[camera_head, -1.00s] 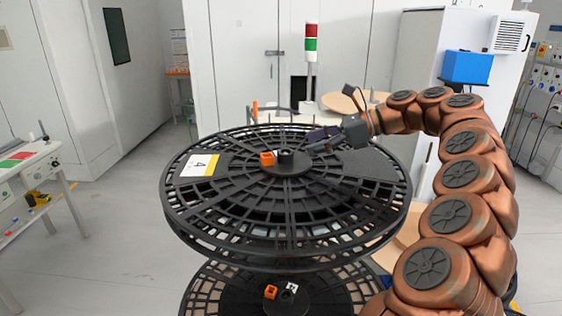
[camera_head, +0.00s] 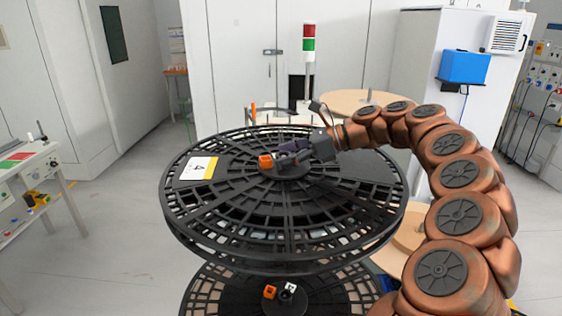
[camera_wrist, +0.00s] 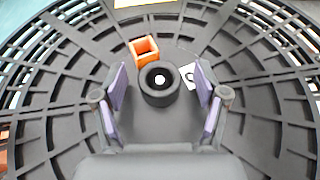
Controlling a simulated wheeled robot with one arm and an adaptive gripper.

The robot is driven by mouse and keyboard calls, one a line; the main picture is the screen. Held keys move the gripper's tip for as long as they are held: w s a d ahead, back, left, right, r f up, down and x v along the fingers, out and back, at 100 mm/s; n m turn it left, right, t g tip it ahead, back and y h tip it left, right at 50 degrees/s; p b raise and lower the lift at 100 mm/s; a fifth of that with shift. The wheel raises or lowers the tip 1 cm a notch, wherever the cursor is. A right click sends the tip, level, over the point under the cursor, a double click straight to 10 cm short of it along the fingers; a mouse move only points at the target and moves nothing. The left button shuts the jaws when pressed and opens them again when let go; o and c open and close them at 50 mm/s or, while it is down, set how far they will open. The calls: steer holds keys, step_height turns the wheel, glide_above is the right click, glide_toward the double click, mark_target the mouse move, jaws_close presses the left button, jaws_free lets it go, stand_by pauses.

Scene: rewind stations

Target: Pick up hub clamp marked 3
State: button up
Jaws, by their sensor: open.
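The upper black reel (camera_head: 240,225) lies flat with a white and yellow label reading 4 (camera_head: 199,168). At its hub stand an orange hollow block (camera_head: 265,162) and a short black ring-shaped piece (camera_wrist: 160,86) with a bright centre. The block also shows in the wrist view (camera_wrist: 144,50), just behind the ring. A white tag (camera_wrist: 189,76) lies right of the ring, partly hidden by a finger; its mark is unreadable. My gripper (camera_wrist: 160,98) is open, its purple-padded fingers left and right of the ring, apart from it. The head view shows it over the hub (camera_head: 284,159). No 3 is readable.
A lower reel (camera_head: 225,290) carries another orange block (camera_head: 269,292) and a black piece with a white mark (camera_head: 288,291). Behind stand a red-green signal tower (camera_head: 309,45) and a pale round disc (camera_head: 355,101). A workbench (camera_head: 30,172) is at left; floor between is clear.

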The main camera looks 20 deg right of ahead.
steer(key=shift+c, duration=0.3)
jaws_close()
stand_by(0.3)
